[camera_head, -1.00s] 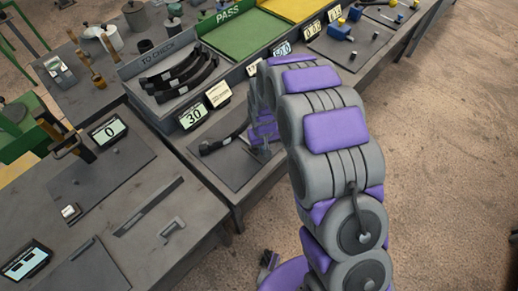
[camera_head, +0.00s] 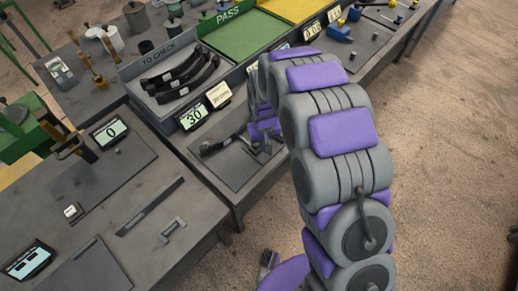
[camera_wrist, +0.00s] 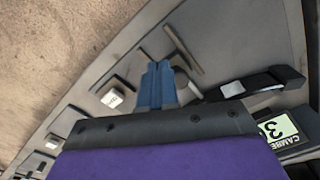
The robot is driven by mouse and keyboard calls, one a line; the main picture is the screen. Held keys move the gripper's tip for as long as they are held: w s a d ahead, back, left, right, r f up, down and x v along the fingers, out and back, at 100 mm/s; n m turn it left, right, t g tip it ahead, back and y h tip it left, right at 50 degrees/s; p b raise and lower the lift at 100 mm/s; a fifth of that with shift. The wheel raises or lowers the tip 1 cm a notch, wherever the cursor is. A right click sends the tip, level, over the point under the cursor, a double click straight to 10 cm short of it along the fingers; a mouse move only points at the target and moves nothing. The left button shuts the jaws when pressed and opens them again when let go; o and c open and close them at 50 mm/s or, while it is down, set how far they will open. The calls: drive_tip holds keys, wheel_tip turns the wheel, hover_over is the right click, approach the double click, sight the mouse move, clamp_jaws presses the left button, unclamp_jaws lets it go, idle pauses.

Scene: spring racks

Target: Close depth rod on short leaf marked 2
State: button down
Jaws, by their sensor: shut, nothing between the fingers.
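A dark leaf (camera_head: 222,144) lies on the grey plate of the gauge beside the display reading 30 (camera_head: 193,117). In the wrist view the black leaf (camera_wrist: 262,82) with a white tag lies right of my gripper; its mark is not legible. My gripper (camera_wrist: 157,72) shows blue fingers closed together, with nothing between them, pointing at the plate. A short grey part (camera_wrist: 186,88) sits just right of the fingers, partly hidden; I cannot tell whether it is the depth rod or whether they touch. In the head view my arm hides most of the gripper.
A grey tray marked TO CHECK (camera_head: 150,105) holds several dark curved leaves behind the gauge. Green PASS tray (camera_head: 238,38) and a yellow tray stand farther back. Another station with a display reading 0 (camera_head: 110,132) is at left. The floor at right is clear.

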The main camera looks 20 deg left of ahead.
drive_tip(key=shift+r+p, duration=0.5)
drive_tip(key=shift+r, duration=1.3)
drive_tip(key=s+d+r+m, duration=0.1)
drive_tip(key=s+d+r, duration=0.2)
drive_tip(key=d+r, duration=0.3)
drive_tip(key=s+d+r+m+b, duration=0.1)
drive_tip(key=s+d+r+m, duration=0.2)
drive_tip(key=d, duration=0.5)
drive_tip(key=s+d+r, duration=0.3)
drive_tip(key=d+r, duration=0.3)
drive_tip(key=r, duration=0.1)
drive_tip(key=s+d+r+m+g, duration=0.1)
drive_tip(key=s+d+r, duration=0.1)
drive_tip(key=s+d, duration=0.3)
drive_tip(key=s+d+r+m+b, duration=0.1)
drive_tip(key=s+d, duration=0.4)
drive_tip(key=s, duration=0.9)
drive_tip(key=shift+s+d+r+m+g, duration=0.25)
drive_tip(key=shift+r+m+g, duration=0.2)
drive_tip(key=shift+m, duration=0.35)
